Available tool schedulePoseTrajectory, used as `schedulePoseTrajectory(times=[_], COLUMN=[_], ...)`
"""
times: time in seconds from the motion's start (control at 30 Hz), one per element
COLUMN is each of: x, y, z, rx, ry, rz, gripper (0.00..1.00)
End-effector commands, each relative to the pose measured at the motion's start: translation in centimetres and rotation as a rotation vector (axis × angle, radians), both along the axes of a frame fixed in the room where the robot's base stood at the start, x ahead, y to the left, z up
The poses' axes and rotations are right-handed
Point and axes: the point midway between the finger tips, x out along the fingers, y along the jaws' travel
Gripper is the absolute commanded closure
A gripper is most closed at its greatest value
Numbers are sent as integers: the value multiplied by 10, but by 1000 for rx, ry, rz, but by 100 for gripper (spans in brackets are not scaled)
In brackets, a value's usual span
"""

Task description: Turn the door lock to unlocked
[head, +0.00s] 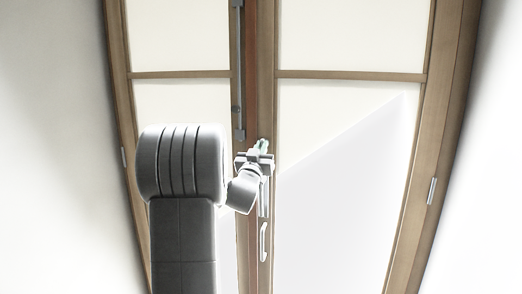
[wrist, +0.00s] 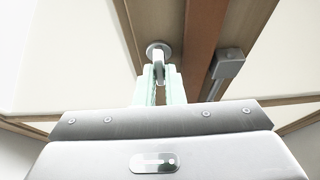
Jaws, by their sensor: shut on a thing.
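The door lock is a small round silver plate (wrist: 152,46) with a flat thumb-turn (wrist: 159,68) standing out from it, on the wooden door frame. My gripper (wrist: 160,75) has pale green fingers, one on each side of the thumb-turn, and is shut on it. The thumb-turn looks roughly upright in the wrist view. In the head view my gripper (head: 262,147) is at the middle stile of the double door, and it hides the lock there. I cannot tell from the views whether the lock is locked or unlocked.
A silver pull handle (head: 264,241) is on the stile below my gripper. A long vertical metal bar (head: 238,60) runs down the left leaf; its end fitting (wrist: 228,65) shows close by, right of the lock in the wrist view. Pale panels (head: 350,35) fill the door leaves.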

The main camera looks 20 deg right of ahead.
Motion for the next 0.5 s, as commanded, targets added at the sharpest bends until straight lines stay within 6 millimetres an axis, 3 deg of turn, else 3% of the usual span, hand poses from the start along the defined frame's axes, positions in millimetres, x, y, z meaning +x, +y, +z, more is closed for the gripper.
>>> schedulePoseTrajectory(times=[0.03, 0.1, 0.13, 0.5], x=[0, 0, 0, -4], y=[0, 0, 0, 4], z=[0, 0, 0, -3], rx=[-1, -1, -1, 0], ry=[1, 1, 1, 0], rz=[1, 1, 1, 0], gripper=[85, 71, 69, 69])
